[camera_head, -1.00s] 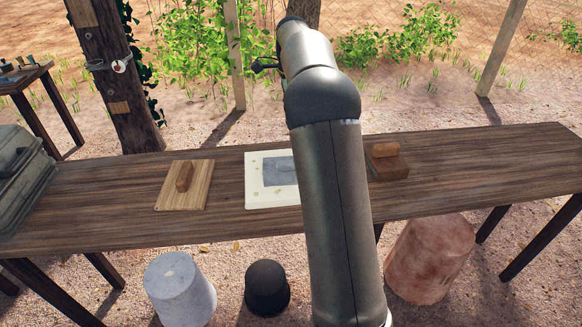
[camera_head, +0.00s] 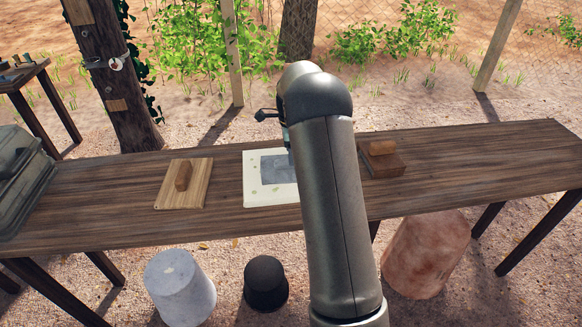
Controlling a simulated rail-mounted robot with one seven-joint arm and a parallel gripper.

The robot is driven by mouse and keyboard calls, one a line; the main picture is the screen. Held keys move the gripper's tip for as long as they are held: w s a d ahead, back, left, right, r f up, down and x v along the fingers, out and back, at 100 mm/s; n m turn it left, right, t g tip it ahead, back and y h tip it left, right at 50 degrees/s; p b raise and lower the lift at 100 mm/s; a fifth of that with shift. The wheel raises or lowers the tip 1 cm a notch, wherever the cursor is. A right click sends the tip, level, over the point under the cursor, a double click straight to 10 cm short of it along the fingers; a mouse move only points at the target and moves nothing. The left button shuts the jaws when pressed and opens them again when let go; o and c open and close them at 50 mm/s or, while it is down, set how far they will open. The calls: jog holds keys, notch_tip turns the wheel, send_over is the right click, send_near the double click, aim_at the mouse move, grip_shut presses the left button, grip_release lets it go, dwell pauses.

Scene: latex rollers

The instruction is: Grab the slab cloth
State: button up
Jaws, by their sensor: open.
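The slab cloth, seemingly the grey sheet (camera_head: 270,168), lies flat on a pale cream board (camera_head: 254,195) at the middle of the wooden table. My arm covers the right part of both. My gripper (camera_head: 288,142) is mostly hidden behind my arm. Only a narrow sliver of it shows, above the far right part of the cloth. It is open. Its fingertips are hidden, and I cannot tell how high they are above the cloth.
A brown block (camera_head: 385,165) with a lighter piece on top stands right of my arm. A grey case (camera_head: 20,175) stands at the table's left end. The right side (camera_head: 480,165) is clear.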

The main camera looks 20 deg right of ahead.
jog(key=shift+f, duration=1.45)
jog(key=c, duration=1.1)
jog(key=shift+c, duration=0.2)
jog(key=shift+r, duration=0.1)
